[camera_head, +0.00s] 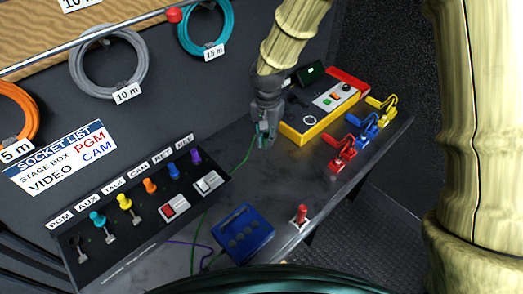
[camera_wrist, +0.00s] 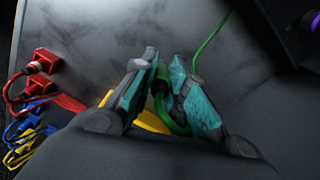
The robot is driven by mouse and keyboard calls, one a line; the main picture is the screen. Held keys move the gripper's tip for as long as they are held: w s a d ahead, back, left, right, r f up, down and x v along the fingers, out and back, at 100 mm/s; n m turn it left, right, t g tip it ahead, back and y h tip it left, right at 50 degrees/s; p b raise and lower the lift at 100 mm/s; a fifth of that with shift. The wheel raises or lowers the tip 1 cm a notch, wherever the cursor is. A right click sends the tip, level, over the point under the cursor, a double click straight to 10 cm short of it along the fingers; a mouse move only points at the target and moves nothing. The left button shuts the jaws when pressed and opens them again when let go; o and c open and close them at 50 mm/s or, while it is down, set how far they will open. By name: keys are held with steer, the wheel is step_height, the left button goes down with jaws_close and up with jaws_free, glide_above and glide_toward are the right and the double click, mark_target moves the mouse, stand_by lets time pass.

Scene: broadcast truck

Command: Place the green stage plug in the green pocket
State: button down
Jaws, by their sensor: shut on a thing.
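My gripper (camera_head: 265,134) hangs over the dark desk, left of the yellow tester box. In the wrist view its two teal-padded fingers (camera_wrist: 165,75) are closed around the green stage plug (camera_wrist: 175,122), which shows as a green loop between and below them. Its green cable (camera_head: 246,152) runs from the gripper down and left across the desk; it also shows in the wrist view (camera_wrist: 209,36). In the head view the plug itself is mostly hidden by the fingers. I cannot make out a green pocket in either view.
A yellow tester box (camera_head: 301,128) stands right of my gripper. Red (camera_head: 341,152), blue (camera_head: 362,128) and yellow (camera_head: 383,110) plugs sit along the right edge. A blue box (camera_head: 243,233) and a red-topped lever (camera_head: 301,214) are nearer. A labelled switch panel (camera_head: 137,238) is at left.

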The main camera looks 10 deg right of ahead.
steer(key=shift+f, duration=0.25)
step_height(320, 180, down, 5)
steer(key=shift+s+a+f+p, duration=0.1)
steer(key=shift+s+p, duration=0.05)
steer(key=shift+p, duration=0.6)
steer(key=shift+f, duration=0.3)
steer(key=shift+s+f+p, duration=0.4)
steer(key=shift+s+f, duration=0.05)
steer(key=shift+f, duration=0.05)
steer(key=shift+w+f, duration=0.1)
steer(key=shift+f, duration=0.8)
steer(key=shift+w+f, duration=0.2)
steer(key=shift+s+r, duration=0.1)
steer(key=shift+s, duration=0.15)
steer(key=c, duration=1.4)
jaws_free()
steer(key=shift+w+f, duration=0.15)
steer(key=shift+f, duration=0.05)
steer(key=shift+c, duration=0.2)
steer(key=shift+r, duration=0.1)
